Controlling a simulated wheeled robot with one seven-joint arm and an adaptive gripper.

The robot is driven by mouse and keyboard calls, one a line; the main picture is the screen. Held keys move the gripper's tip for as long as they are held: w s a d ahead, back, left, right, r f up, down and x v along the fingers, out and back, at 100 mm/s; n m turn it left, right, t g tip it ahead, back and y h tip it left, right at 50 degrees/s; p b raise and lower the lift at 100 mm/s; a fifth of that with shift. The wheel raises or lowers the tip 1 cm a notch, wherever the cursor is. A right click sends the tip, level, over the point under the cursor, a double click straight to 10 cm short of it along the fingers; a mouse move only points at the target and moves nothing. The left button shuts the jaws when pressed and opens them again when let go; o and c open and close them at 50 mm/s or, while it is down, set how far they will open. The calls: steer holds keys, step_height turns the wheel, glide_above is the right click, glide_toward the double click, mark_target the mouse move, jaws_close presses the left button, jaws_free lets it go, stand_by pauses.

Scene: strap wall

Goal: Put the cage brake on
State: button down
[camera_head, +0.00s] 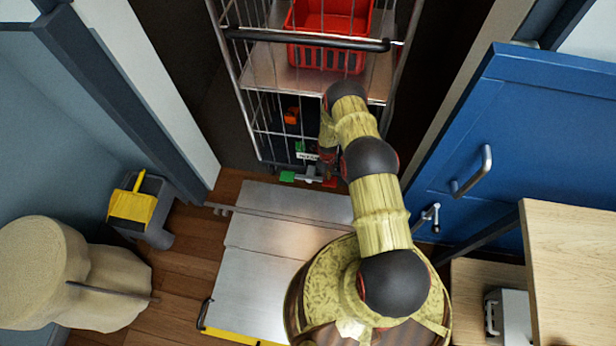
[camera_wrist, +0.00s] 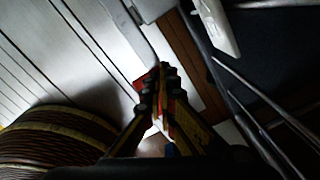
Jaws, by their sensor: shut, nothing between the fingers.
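The wire roll cage (camera_head: 262,130) stands upright at the top middle of the head view, beyond a metal plate. Low on its near side is the brake, a grey bar with a green pedal (camera_head: 287,176) on the left and a red pedal (camera_head: 330,182) on the right. My gripper (camera_head: 327,160) points down just above the red end, partly hidden by my arm. In the wrist view my gripper (camera_wrist: 164,70) is shut and empty. A red patch (camera_wrist: 148,76), probably the red pedal, shows beside the fingertips; I cannot tell whether they touch.
A red basket (camera_head: 330,35) sits on the cage shelf below a dark handle bar (camera_head: 305,40). The metal plate (camera_head: 285,235) covers the floor before the cage. A blue door (camera_head: 500,140) is at right; a yellow-grey bucket (camera_head: 140,207) and sacks (camera_head: 60,275) are at left.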

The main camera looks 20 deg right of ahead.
steer(key=shift+f, duration=0.6)
steer(key=shift+r, duration=0.1)
steer(key=shift+r+p, duration=1.9)
steer(key=shift+r, duration=1.55)
